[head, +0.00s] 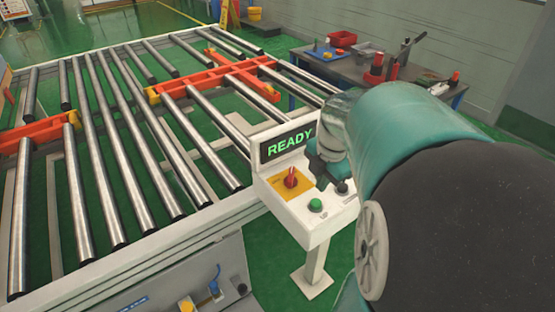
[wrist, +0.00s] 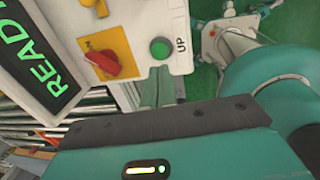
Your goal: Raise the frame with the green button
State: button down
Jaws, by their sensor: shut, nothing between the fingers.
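The green button (head: 316,205) is on the sloped top of a white control box (head: 276,205), near its front edge. In the wrist view the green button (wrist: 160,49) is in full sight, with the label "UP" beside it. My gripper (head: 325,183) is above the box, behind the button in the head view. In the wrist view its shut, empty fingers (wrist: 158,86) point toward the button, and I cannot tell the exact gap. The orange frame (head: 185,86) lies among the steel rollers, and its bars look about level with them.
A red rotary switch (head: 291,178) on a yellow plate sits left of the button. A display (head: 288,144) reads "READY" in green. A dark button (head: 342,187) is at the box's right. The roller table (head: 130,262) fills the left. A workbench (head: 352,70) stands behind.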

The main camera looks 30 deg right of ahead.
aim_at(316, 202)
jog(key=f, duration=0.6)
jog(key=shift+w, duration=0.4)
jog(key=shift+d+r, duration=0.1)
